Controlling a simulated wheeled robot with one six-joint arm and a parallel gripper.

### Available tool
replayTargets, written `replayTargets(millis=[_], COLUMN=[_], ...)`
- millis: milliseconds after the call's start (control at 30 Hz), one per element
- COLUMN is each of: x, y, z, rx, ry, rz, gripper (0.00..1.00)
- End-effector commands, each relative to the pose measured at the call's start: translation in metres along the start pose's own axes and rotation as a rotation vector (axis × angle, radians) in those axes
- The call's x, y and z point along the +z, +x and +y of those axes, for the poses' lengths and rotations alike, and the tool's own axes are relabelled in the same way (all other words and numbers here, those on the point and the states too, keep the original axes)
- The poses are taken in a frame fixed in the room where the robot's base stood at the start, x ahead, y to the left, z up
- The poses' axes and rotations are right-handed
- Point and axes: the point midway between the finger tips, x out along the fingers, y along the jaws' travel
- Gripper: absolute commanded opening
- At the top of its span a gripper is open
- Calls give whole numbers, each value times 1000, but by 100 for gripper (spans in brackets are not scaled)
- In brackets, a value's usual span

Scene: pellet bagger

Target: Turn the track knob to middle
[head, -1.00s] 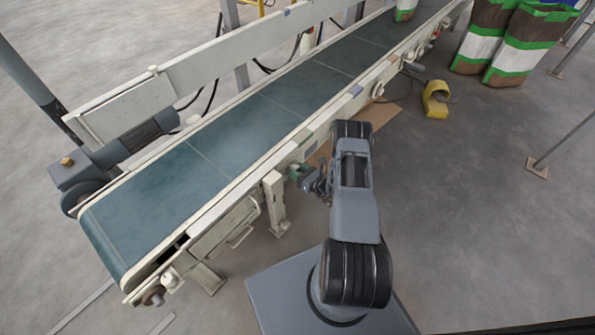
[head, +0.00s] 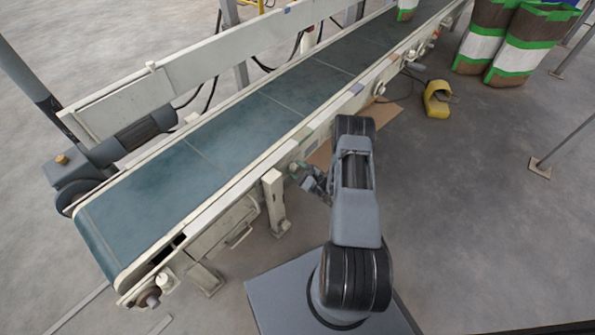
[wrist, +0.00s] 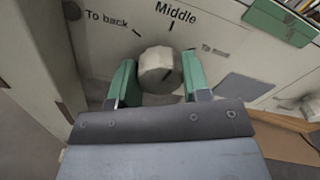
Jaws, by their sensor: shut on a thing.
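The track knob (wrist: 157,68) is a round, pale knob on the cream panel, in the middle of the wrist view. In the head view my gripper (head: 298,171) is at the conveyor's near side; the knob is hidden there.
The conveyor (head: 215,175) with its green belt runs from lower left to upper right. A support leg (head: 276,205) stands left of my gripper. A yellow foot pedal (head: 437,100) and striped bags (head: 520,45) are at upper right.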

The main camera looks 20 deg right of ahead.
Motion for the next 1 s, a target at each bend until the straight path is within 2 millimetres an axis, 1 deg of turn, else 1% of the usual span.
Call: replayTargets(millis=[200, 367, 933, 967, 1000], x=[-1, -1, -1, -1, -1], y=[0, 0, 0, 0, 0], z=[0, 0, -1, -1, 0], rx=[-2, -2, -2, -2, -2], ry=[-105, -151, -177, -177, -177], rz=[2, 2, 2, 2, 2], gripper=[20, 20, 20, 45, 49])
